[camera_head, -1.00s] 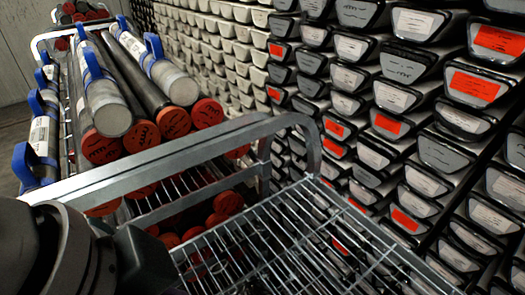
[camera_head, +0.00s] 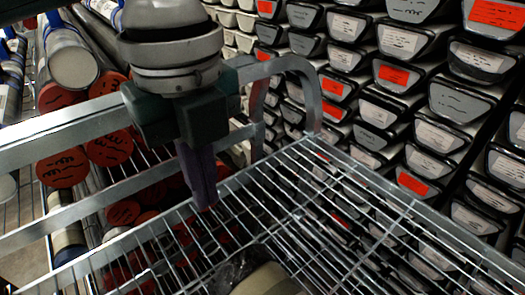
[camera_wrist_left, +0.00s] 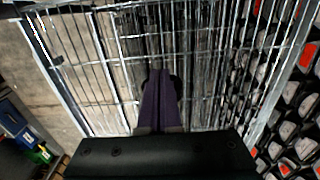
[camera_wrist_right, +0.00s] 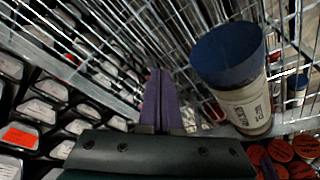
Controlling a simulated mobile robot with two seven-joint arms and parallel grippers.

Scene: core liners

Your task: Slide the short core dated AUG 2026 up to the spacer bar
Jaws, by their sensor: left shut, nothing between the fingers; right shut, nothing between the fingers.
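A short core with a blue end cap and a pale printed label (camera_wrist_right: 245,105) lies on the wire rack in the right wrist view; its date is too small to read. A pale, rounded end of a core (camera_head: 266,280) shows at the bottom of the head view. My left gripper (camera_head: 205,200) points down, shut and empty, over the rack's left part. Its purple fingers (camera_wrist_left: 160,78) are together in the left wrist view. My right gripper (camera_wrist_right: 160,75) is shut and empty, left of the blue-capped core and apart from it. I cannot make out the spacer bar.
The wire rack (camera_head: 330,215) has a raised grey metal frame (camera_head: 100,125) beside my left gripper. Red-capped cores (camera_head: 62,172) lie beyond it at left. Stacked labelled core boxes (camera_head: 400,75) line the right side.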

